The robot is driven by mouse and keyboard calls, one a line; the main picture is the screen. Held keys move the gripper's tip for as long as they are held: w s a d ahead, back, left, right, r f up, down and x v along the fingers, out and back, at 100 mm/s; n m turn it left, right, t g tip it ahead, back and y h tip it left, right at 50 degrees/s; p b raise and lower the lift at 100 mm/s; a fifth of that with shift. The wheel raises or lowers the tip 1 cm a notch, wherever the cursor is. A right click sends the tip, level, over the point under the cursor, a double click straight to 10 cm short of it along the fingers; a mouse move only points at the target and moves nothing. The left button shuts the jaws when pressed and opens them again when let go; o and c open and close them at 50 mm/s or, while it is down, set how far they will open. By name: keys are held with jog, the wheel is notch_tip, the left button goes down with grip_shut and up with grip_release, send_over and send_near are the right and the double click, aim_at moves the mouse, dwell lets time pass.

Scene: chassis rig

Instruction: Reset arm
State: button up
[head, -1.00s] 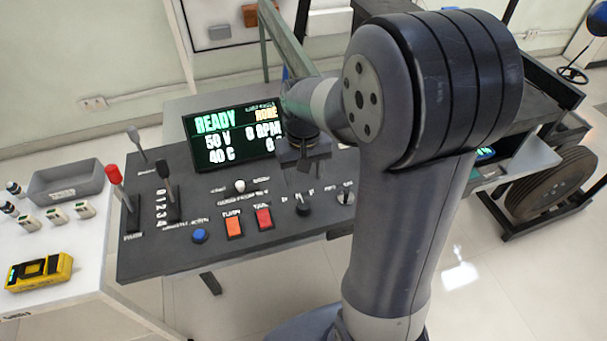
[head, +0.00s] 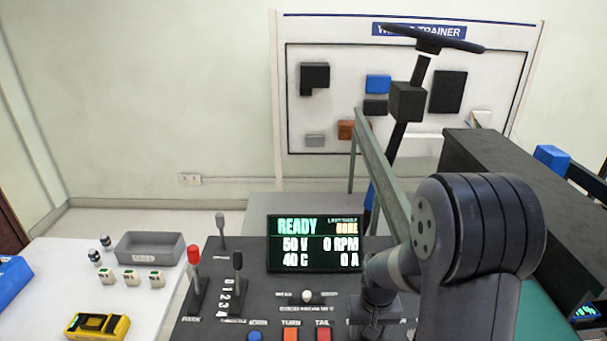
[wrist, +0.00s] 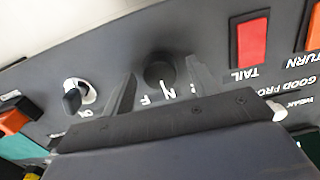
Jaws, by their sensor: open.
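My arm (head: 470,240) reaches over a dark control console (head: 225,260) from the right in the head view. My gripper (head: 375,330) points down above the console's right part, right of the red TAIL button (head: 323,334). In the wrist view my gripper (wrist: 160,82) is open and empty. A black round knob (wrist: 160,68), with letters F and N beside it, shows between its fingers; I cannot tell whether they touch it. A white-based rotary switch (wrist: 78,95) is to the left, and the red TAIL button (wrist: 250,42) to the right.
The console screen (head: 315,243) reads READY, 50 V, 0 RPM, 40 C, 0 A. Red-tipped (head: 194,257) and black (head: 237,262) levers stand on the left. A steering wheel (head: 430,40) rises behind. A white table (head: 60,255) at left holds a yellow meter (head: 97,326) and a grey tray (head: 150,248).

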dwell(0.4)
notch_tip(320, 180, up, 11)
notch_tip(320, 180, down, 11)
jog(key=shift+s+f, duration=0.1)
jog(key=shift+f, duration=0.1)
jog(key=shift+r+m, duration=0.3)
jog(key=shift+m, duration=0.1)
jog(key=m+p, duration=0.1)
jog(key=m, duration=0.2)
jog(key=shift+m+p, duration=0.4)
jog(key=m+p, duration=0.2)
jog(key=m, duration=0.2)
notch_tip(320, 180, up, 11)
jog(key=s+a, duration=0.1)
jog(key=s, duration=0.1)
jog(key=shift+s+b, duration=0.3)
jog(key=shift+b, duration=0.1)
jog(key=shift+r, duration=0.1)
